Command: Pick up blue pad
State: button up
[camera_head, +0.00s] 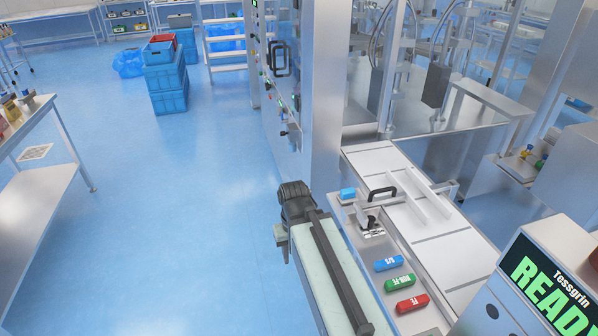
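A blue pad (388,262) with white marks lies on the light metal panel (372,252) of the machine, right of the middle of the picture. A green pad (399,282) and a red pad (412,303) lie in a row in front of it, apart from each other. A small plain blue block (348,193) sits farther back on the same machine. My gripper is not in view.
A pale belt-like unit with a dark bar (338,275) runs along the panel's left side. A black handle (381,192) stands on the machine top. A display box (508,303) stands at the lower right. Blue crates (166,78) stand far back.

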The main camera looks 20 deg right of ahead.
aim_at(346, 196)
jog(key=u, duration=0.2)
jog(key=i, duration=1.2)
jog(key=u, duration=0.45)
jog(key=i, duration=0.55)
jog(key=z, duration=0.2)
jog(key=k, duration=0.55)
jog(key=u, duration=0.1)
